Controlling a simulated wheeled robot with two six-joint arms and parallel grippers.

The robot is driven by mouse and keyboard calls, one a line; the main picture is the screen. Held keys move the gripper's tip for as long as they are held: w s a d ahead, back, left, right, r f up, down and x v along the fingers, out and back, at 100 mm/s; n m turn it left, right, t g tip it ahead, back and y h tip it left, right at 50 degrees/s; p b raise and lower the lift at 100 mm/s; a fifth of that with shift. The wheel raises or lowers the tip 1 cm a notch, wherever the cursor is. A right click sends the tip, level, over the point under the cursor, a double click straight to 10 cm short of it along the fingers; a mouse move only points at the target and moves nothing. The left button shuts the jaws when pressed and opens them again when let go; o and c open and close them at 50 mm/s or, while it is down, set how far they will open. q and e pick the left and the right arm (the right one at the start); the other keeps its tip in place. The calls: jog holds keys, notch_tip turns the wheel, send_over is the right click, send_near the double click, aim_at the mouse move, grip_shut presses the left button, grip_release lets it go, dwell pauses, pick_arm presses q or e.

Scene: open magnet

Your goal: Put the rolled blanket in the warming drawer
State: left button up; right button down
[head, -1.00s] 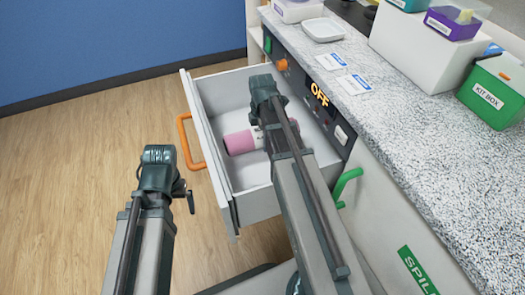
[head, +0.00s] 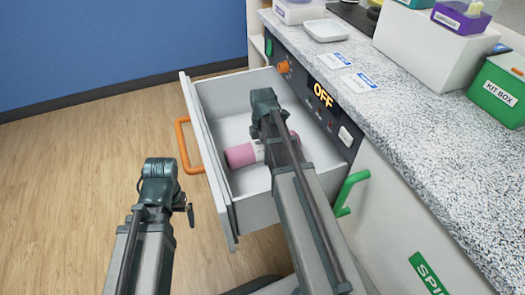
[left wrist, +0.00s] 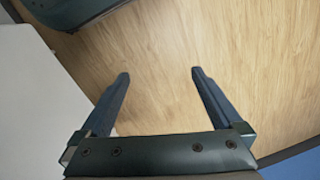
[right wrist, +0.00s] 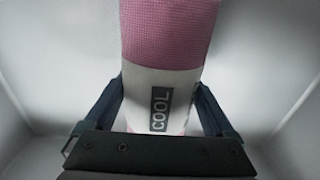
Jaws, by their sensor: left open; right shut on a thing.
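The rolled blanket (head: 240,156) is pink with a white band. In the right wrist view the roll (right wrist: 170,30) shows a dark label reading COOL on the band. The warming drawer (head: 245,183) is pulled open, and the blanket is within its walls, low near the floor. I cannot tell whether it touches the floor. My right gripper (right wrist: 158,85) is shut on the blanket around its band; in the head view my arm hides the roll's middle. My left gripper (left wrist: 158,75) is open and empty, outside the drawer; it also shows in the head view (head: 160,168).
The drawer front has an orange handle (head: 184,147). The panel behind has an orange knob (head: 284,67) and a display (head: 323,96) reading OFF. A green handle (head: 350,192) sticks out to the right. The speckled counter (head: 420,140) carries boxes. Wooden floor lies open at left.

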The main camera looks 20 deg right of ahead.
grip_release()
notch_tip(320, 180, up, 12)
jog(key=p, duration=1.2)
jog(key=shift+r, duration=0.1)
notch_tip(320, 180, down, 12)
jog(key=b, duration=1.1)
jog(key=shift+b, duration=0.35)
jog(key=shift+r, duration=0.1)
